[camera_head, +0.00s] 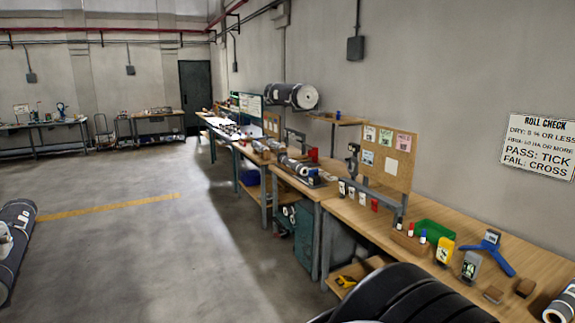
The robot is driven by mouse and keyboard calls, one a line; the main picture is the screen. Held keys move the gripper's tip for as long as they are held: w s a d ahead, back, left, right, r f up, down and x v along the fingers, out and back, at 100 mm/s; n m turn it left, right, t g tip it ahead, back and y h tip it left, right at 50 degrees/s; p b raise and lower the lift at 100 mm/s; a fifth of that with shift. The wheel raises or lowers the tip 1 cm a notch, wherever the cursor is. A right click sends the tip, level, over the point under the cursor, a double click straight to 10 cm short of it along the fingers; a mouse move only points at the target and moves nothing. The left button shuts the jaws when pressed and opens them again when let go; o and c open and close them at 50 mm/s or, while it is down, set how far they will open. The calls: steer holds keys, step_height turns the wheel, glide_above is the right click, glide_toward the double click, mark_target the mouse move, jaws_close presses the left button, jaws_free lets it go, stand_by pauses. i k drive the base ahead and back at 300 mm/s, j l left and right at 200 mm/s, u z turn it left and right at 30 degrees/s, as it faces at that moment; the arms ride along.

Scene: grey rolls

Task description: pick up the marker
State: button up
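No single marker can be made out for certain. On the near workbench (345,215) at the right, small upright pieces stand by a low brown box: one with a red top (410,229) and one with a blue top (422,237). They look like capped markers but are too small to tell. A row of similar small pieces, white, black and red (374,205), stands farther back on the bench below a pinboard. My gripper is not in view, so whether it is open or shut does not show.
Beside the small pieces are a green tray (436,231), a yellow meter (445,250), a grey meter (470,265) and a blue three-legged stand (494,258). A dark ridged shape covers the bench's near edge. A grey roll (14,245) lies at left; the middle floor is clear.

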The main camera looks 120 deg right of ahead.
mark_target(422, 240)
steer(key=z, duration=4.6)
steer(key=i+l+z, duration=0.2)
steer(key=i, duration=0.2)
steer(key=i+l+z, duration=0.1)
steer(key=i, duration=0.65)
steer(key=i+l+z, duration=0.1)
steer(key=i, duration=0.65)
steer(key=i+l+u, duration=0.15)
steer(key=i+l, duration=0.15)
steer(key=i+l+u, duration=0.2)
steer(key=l, duration=0.3)
steer(key=i+l+u, duration=0.15)
steer(key=i+l, duration=0.2)
steer(key=l+u, duration=0.1)
steer(key=u, duration=1.15)
